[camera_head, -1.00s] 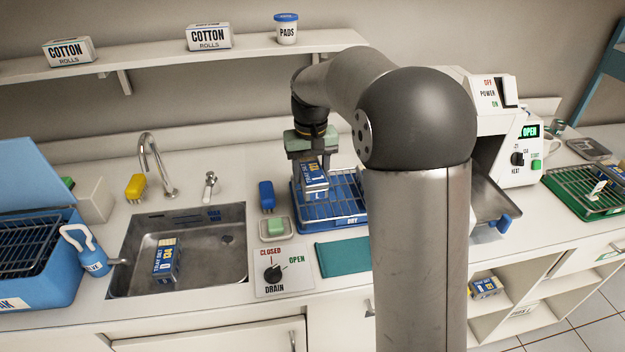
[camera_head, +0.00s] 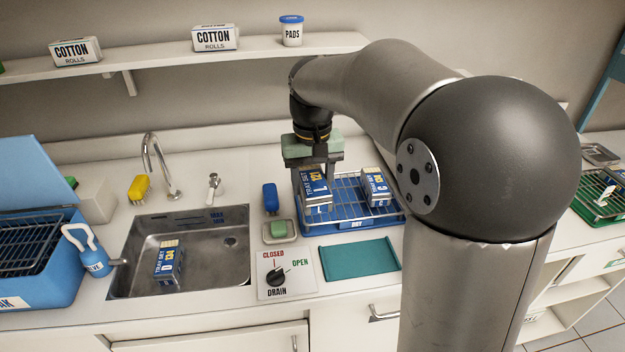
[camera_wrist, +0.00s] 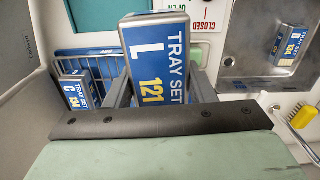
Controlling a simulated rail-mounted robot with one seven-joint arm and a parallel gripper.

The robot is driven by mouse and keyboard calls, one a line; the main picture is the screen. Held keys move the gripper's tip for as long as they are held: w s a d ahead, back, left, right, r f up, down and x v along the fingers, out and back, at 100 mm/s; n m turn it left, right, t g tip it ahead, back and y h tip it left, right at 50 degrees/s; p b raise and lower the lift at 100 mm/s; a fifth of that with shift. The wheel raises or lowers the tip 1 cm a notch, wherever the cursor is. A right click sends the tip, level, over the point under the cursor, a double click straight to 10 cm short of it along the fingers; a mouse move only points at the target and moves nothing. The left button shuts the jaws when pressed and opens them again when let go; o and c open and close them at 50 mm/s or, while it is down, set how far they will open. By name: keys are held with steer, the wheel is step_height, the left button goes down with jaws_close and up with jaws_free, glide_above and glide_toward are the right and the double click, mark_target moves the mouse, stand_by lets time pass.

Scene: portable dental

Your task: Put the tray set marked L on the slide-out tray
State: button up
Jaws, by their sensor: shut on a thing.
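The tray set marked L (camera_head: 314,188) is a blue and white pack with "121" on its label. It is at the left side of the blue drying rack; whether it touches the rack I cannot tell. My gripper (camera_head: 319,172) is shut on it from above. In the wrist view the tray set L (camera_wrist: 158,62) sits between my fingers (camera_wrist: 157,95), its label facing the camera. No slide-out tray can be made out; my arm covers the counter to the right of the rack.
A tray set marked C (camera_head: 376,186) stands in the blue rack (camera_head: 355,223), right of L. Another tray set (camera_head: 168,262) lies in the sink (camera_head: 215,272). A green rack (camera_head: 590,212) is far right.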

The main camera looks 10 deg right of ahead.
mark_target(314, 178)
step_height(314, 178, up, 12)
steer(key=p, duration=0.8)
steer(key=shift+f+p, duration=0.25)
steer(key=shift+p, duration=0.15)
steer(key=shift+d, duration=0.1)
